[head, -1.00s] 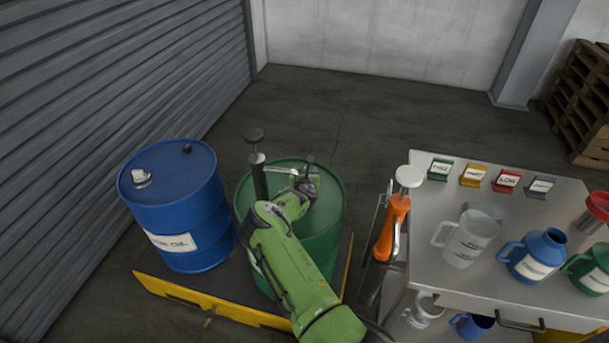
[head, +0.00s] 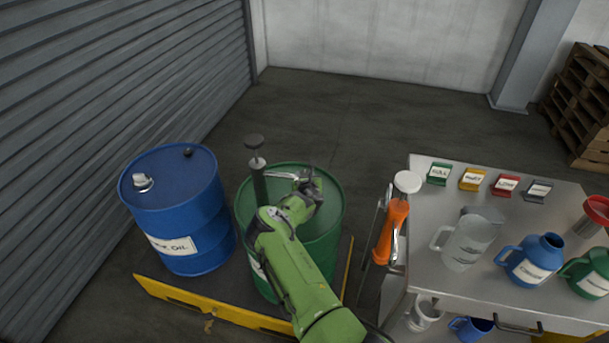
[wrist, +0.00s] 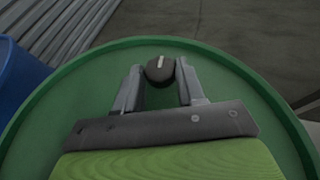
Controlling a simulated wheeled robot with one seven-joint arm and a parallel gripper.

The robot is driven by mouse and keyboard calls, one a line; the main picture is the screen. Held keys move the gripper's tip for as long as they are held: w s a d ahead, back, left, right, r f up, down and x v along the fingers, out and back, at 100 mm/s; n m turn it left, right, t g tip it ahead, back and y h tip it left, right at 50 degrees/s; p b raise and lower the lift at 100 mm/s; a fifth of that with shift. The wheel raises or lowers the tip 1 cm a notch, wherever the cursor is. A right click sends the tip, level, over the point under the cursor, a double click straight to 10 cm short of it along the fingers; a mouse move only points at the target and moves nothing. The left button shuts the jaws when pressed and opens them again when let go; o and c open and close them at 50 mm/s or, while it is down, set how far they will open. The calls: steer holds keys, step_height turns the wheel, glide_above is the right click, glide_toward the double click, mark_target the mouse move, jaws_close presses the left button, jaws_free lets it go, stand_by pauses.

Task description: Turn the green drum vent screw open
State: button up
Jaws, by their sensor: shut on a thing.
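The green drum (head: 322,232) stands on a low pallet with yellow edges, left of the steel bench. My gripper (wrist: 160,75) is over the drum's top, near its far rim, and is shut on the dark vent screw (wrist: 160,68). The screw's rounded head shows between the two fingertips, with a pale line across it. In the head view my arm and gripper hide the screw and part of the drum's lid. A dark hand pump (head: 257,180) with a pale spout stands upright in the same drum, left of my gripper.
A blue drum (head: 178,225) stands close to the left. An orange-handled pump (head: 391,230) hangs by the bench (head: 425,270) on the right. The bench carries jugs and colored label stands (head: 472,178). Floor behind the drums is clear.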

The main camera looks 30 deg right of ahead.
steer(key=n+y+p, duration=0.1)
steer(key=n+t+y+p, duration=0.1)
steer(key=n+y, duration=0.1)
steer(key=shift+s+d+y+p, duration=0.2)
steer(key=shift+d+y+p, duration=0.1)
steer(key=shift+d, duration=0.1)
steer(key=n+y, duration=0.1)
steer(key=n+y+b, duration=0.1)
steer(key=n+y, duration=0.1)
steer(key=shift+d+f+t+b, duration=0.25)
steer(key=shift+f+t+b, duration=0.05)
steer(key=n+y+b, duration=0.1)
steer(key=b, duration=0.1)
steer(key=n+y+b, duration=0.1)
steer(key=b, duration=0.1)
steer(key=y+b, duration=0.1)
steer(key=b, duration=0.1)
steer(key=shift+w+d+n+b, duration=0.1)
steer(key=shift+d+n+b, duration=0.15)
steer(key=shift+n+b, duration=0.15)
steer(key=shift+y+b, duration=0.5)
steer(key=shift+b, duration=0.35)
steer(key=shift+r+n+y+b, duration=0.3)
steer(key=shift+n+b, duration=0.2)
steer(key=shift+b, duration=0.15)
steer(key=shift+r, duration=0.1)
steer(key=o, duration=1.1)
steer(key=shift+w, duration=0.1)
steer(key=shift+c, duration=0.2)
steer(key=shift+d, duration=0.1)
